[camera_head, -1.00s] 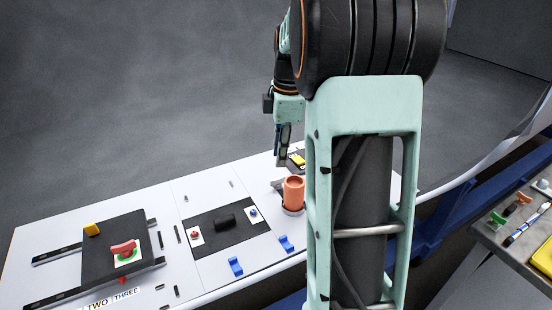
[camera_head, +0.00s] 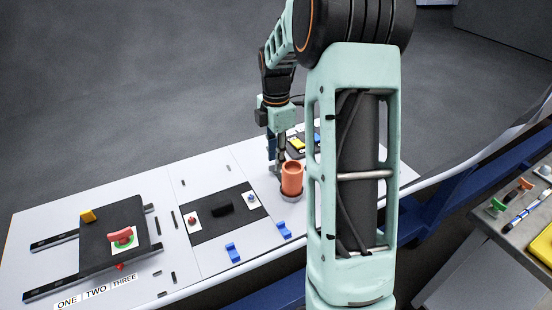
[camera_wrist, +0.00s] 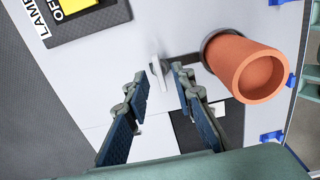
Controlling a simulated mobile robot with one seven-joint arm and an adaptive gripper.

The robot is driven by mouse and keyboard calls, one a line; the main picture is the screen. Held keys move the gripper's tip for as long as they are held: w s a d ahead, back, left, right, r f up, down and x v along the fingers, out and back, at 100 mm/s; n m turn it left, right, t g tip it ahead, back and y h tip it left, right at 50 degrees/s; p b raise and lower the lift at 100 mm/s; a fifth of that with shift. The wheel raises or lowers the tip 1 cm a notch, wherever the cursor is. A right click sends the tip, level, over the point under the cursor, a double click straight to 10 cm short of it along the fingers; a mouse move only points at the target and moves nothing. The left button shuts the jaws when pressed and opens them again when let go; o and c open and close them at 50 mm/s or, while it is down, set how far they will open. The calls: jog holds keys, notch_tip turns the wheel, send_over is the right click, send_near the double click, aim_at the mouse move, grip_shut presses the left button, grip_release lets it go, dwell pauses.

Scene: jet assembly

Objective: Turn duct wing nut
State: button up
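The orange duct (camera_head: 291,178) stands upright on the white panel in the head view. It also shows at the right of the wrist view (camera_wrist: 247,68), seated in a dark ring clamp. The pale grey wing nut (camera_wrist: 158,68) sits at the clamp's end, left of the duct. My gripper (camera_wrist: 160,82) is open, its two blue-padded fingers on either side of the wing nut with gaps showing. In the head view my gripper (camera_head: 275,168) points down close beside the duct; the wing nut is not clear there.
A black lamp switch plate with a yellow part (camera_wrist: 74,5) lies beyond my fingers. Blue clips (camera_head: 284,230) stand in front of the duct. A black panel with a dark handle (camera_head: 222,208) lies left of it. A grey side table (camera_head: 500,225) holds tools at right.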

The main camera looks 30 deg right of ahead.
jog(key=shift+f, duration=0.55)
grip_shut()
